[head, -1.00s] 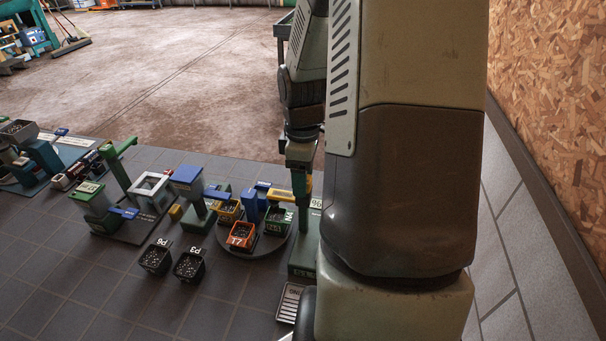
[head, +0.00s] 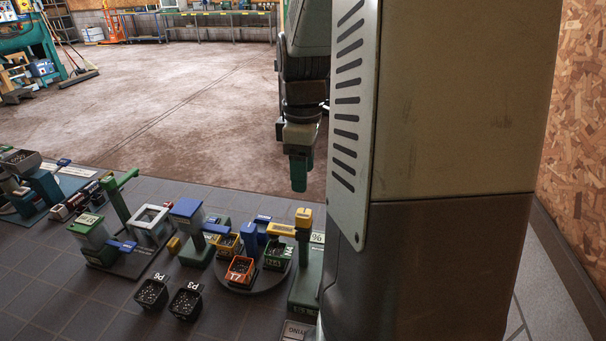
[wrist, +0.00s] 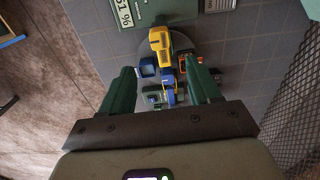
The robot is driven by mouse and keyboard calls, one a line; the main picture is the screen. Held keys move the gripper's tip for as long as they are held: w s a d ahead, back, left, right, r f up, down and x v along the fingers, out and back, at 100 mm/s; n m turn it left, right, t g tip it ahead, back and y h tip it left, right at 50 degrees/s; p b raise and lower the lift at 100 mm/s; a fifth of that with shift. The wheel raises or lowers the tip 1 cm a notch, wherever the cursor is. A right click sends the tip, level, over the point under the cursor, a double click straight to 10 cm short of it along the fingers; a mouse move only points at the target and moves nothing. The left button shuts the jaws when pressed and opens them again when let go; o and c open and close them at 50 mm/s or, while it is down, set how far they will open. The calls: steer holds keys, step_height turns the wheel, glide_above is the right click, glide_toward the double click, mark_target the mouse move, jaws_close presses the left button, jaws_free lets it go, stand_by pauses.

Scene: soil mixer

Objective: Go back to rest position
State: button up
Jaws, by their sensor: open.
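My gripper (head: 299,172) hangs from my arm in the upper middle of the head view, above the far edge of the tiled floor. Its green fingers (wrist: 160,92) are spread apart in the wrist view with nothing between them. Below it stands a green post with a yellow top (head: 304,218), apart from the fingers. My own arm hides much of the right side of the head view.
The round turntable (head: 240,284) carries an orange bin (head: 240,270) and a green bin (head: 277,258). Two black pots (head: 151,292) (head: 185,303) sit on the tiles in front. More stations stand left. A chipboard wall (head: 572,130) is right. The brown floor behind is open.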

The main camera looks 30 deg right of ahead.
stand_by(0.3)
steer(key=s+a+r+m+t, duration=0.2)
steer(key=s+a+r+m, duration=0.25)
steer(key=a+r, duration=0.3)
steer(key=s+a+r+m+t, duration=0.35)
steer(key=s+a+r, duration=0.2)
steer(key=a, duration=0.25)
steer(key=shift+m, duration=0.4)
steer(key=s, duration=0.1)
steer(key=s+a, duration=0.1)
steer(key=s, duration=0.3)
steer(key=shift+s+a+r, duration=0.1)
steer(key=shift+s+a, duration=0.15)
steer(key=shift+o, duration=0.2)
steer(key=shift+w, duration=0.1)
